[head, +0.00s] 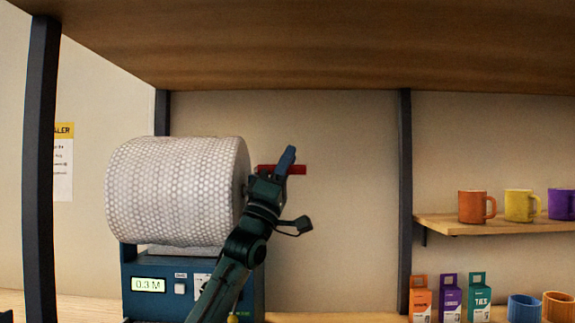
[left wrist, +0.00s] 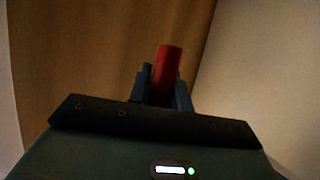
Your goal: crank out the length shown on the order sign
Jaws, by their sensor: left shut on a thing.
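A large white bubble-wrap roll (head: 175,192) sits on a blue dispenser machine (head: 135,308) left of centre in the head view. Its lit display (head: 149,285) reads 0.3 M. A red crank handle (head: 297,169) shows to the right of the roll, partly hidden behind my left gripper (head: 284,166). In the left wrist view the red handle (left wrist: 168,75) stands between the fingers of my left gripper (left wrist: 163,90), which is shut on it. The order sign cannot be made out in these frames. My right gripper is not in view.
A shelf (head: 480,223) at right holds an orange mug (head: 476,206), a yellow mug (head: 521,205) and a purple mug (head: 562,203). Small cartons (head: 450,299) and more mugs stand below. Dark posts (head: 405,180) and a wooden board (head: 320,50) overhead frame the space.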

